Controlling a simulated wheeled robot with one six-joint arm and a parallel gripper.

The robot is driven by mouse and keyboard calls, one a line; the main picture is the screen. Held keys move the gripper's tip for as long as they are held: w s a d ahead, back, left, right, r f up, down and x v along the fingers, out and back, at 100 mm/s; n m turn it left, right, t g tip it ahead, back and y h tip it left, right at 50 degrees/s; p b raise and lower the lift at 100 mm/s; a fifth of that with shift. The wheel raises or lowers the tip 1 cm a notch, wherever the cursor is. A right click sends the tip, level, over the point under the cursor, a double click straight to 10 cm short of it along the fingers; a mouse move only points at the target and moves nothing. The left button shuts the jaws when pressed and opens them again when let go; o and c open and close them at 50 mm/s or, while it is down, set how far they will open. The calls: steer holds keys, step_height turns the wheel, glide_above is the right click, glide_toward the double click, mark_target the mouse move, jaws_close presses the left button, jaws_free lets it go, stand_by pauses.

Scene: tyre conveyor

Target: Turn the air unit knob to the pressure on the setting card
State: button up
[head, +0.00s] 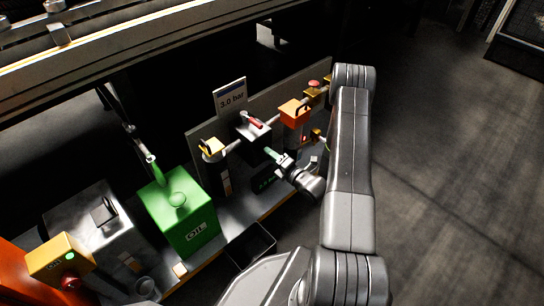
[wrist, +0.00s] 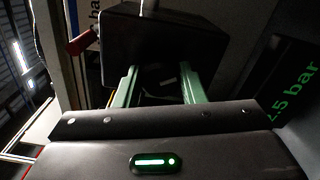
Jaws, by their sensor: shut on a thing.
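The setting card (head: 231,99) stands behind the air unit and reads 3.0 bar. The air unit has a black block (head: 254,131) with a red lever (head: 253,122) on top; the block also fills the upper middle of the wrist view (wrist: 150,40). A dark display with green digits (head: 264,181) sits below it and reads 2.5 bar in the wrist view (wrist: 293,82). My gripper (head: 271,154) is at the front of the block, its green fingers (wrist: 158,84) on either side of the dark knob. It is shut on the knob, which is mostly in shadow.
A green oil box (head: 181,210) stands left of the air unit. A black open bin (head: 250,245) is in front. The floor at right is clear.

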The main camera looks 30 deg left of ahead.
stand_by(0.3)
steer(key=o, duration=1)
steer(key=shift+d, duration=0.15)
steer(key=p+v, duration=0.3)
steer(key=v, duration=1)
steer(key=shift+s+d, duration=0.15)
steer(key=shift+d, duration=0.1)
steer(key=shift+a, duration=0.1)
steer(key=b+x, duration=0.3)
steer(key=x, duration=1)
steer(key=shift+a, duration=0.3)
